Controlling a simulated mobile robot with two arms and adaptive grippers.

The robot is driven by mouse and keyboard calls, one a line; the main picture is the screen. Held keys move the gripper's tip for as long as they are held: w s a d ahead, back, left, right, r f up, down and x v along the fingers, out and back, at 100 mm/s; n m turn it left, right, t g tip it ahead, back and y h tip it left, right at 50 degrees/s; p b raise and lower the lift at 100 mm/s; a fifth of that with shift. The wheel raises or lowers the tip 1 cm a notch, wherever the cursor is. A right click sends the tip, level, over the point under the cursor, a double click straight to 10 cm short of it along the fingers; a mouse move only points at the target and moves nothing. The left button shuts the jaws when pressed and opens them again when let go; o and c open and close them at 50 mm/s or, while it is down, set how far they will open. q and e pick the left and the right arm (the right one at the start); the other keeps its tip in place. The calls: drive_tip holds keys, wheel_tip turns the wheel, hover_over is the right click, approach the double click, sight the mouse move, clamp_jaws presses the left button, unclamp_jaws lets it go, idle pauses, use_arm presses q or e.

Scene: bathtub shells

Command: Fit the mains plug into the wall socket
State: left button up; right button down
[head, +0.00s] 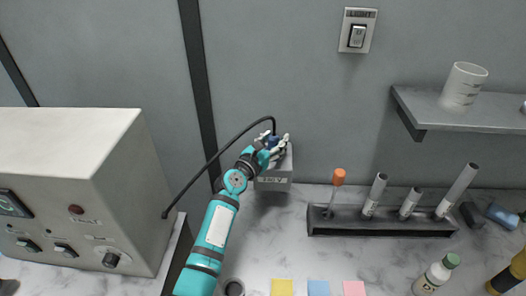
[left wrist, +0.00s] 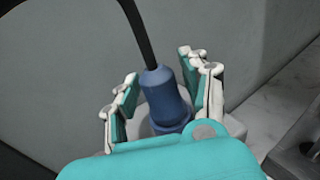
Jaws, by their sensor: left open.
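The mains plug (head: 273,142) is blue, with a black cable rising from its back end. It is at the grey wall socket box (head: 274,181), which is mounted on the wall and carries a printed label. My left gripper (head: 275,139) is open, with its fingers on either side of the plug. In the left wrist view the plug (left wrist: 165,97) stands between the spread fingers (left wrist: 163,88), with a gap to the left finger. The plug's front end and the socket opening are hidden, so I cannot tell how deep it sits. My right gripper is not in view.
The black cable (head: 205,167) arcs left towards a beige control cabinet (head: 70,190). A dark rack (head: 380,228) with tubes and an orange-topped tool stands right of the socket. A shelf (head: 465,115) and a light switch (head: 357,35) are on the wall.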

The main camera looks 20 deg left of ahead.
use_arm(q)
drive_tip(key=v, duration=1)
drive_tip(key=shift+s, duration=0.2)
